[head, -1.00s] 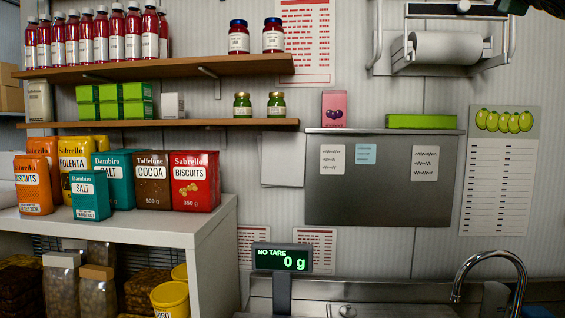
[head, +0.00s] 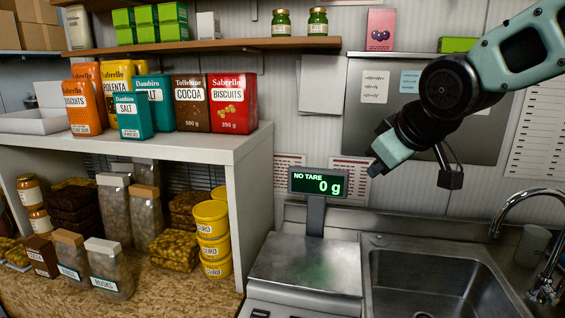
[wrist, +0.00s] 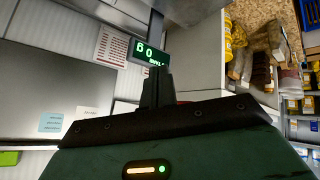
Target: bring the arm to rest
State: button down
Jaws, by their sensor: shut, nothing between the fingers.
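My gripper (head: 375,169) hangs in the air in the head view, in front of the grey metal wall panel (head: 365,128) and to the upper right of the scale display (head: 318,183). My arm reaches in from the upper right and bends down to it. In the wrist view the dark fingers (wrist: 157,88) are together and hold nothing. The display also shows in the wrist view, tilted, just beyond the fingers.
A weighing scale (head: 305,262) stands left of a steel sink (head: 440,285) with a curved tap (head: 522,195). A white shelf unit (head: 190,147) with boxes, jars and yellow tubs fills the left. A wooden wall shelf (head: 200,47) runs above. Air around the gripper is clear.

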jog(key=s+a+f+g, duration=0.1)
jog(key=s+f+g, duration=0.1)
jog(key=s+f, duration=0.4)
jog(key=s+a+f+g+h+b, duration=0.1)
jog(key=s+f+g, duration=0.2)
jog(key=s, duration=0.9)
jog(key=s+a+f+g, duration=0.1)
jog(key=s+f+g, duration=0.2)
jog(key=s+f, duration=0.5)
jog(key=shift+s+a+f+h, duration=0.15)
jog(key=shift+s+f+h, duration=0.2)
jog(key=shift+s, duration=0.35)
